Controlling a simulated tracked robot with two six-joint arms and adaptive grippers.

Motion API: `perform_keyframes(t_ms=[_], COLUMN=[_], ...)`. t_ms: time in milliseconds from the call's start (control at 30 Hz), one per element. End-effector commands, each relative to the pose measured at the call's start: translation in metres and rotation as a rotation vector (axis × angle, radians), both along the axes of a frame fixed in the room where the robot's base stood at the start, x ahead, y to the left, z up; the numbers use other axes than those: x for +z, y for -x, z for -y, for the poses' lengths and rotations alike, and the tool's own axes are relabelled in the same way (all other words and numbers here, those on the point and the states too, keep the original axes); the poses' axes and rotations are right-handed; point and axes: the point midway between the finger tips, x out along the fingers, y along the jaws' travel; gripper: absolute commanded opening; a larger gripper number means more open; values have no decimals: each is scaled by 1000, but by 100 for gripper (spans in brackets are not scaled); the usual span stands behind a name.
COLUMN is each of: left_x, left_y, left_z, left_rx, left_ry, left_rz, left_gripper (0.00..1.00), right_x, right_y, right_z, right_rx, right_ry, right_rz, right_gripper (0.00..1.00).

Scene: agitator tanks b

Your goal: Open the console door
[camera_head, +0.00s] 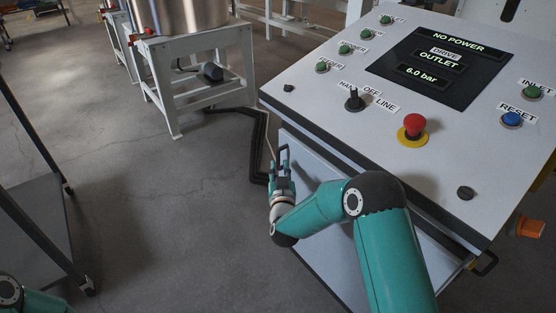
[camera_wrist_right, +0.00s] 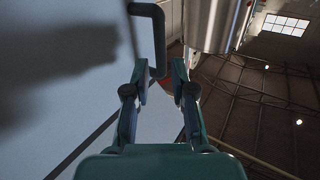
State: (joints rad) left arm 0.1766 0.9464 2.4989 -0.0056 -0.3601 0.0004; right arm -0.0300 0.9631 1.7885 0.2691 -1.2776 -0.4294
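The console (camera_head: 330,85) fills the right of the head view, with its white front door (camera_head: 318,165) below the sloping panel, partly hidden by my right arm. My right gripper (camera_head: 282,152) is at the door's left side, fingers pointing away from me. In the right wrist view the door face (camera_wrist_right: 70,80) is on the left, with a dark bent bar handle (camera_wrist_right: 159,35) standing out from it. The fingers of my right gripper (camera_wrist_right: 160,78) are apart, and the handle's lower end shows at the gap between their tips. I cannot tell whether they touch it. My left gripper is out of view.
The panel has a red emergency button (camera_head: 414,124), a rotary switch (camera_head: 354,98) and a display (camera_head: 440,68) reading NO POWER. A tank stand (camera_head: 190,50) and black floor cables (camera_head: 258,145) are beyond. A dark cart frame (camera_head: 35,205) is at left. Floor between is clear.

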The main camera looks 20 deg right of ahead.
Motion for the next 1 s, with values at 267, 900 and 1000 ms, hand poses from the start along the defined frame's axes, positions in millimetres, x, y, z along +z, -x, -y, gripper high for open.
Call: perform_keyframes(t_ms=[267,900,1000], left_x=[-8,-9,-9], left_y=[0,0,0], left_z=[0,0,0], left_rx=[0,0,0], left_ry=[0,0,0], left_rz=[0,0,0], left_gripper=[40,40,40], right_x=[-2,-1,-1], right_y=[-40,-50,-50], right_z=[9,13,13], right_rx=[1,0,0], right_ry=[0,0,0], right_rz=[-1,-1,-1], right_gripper=[25,0,0])
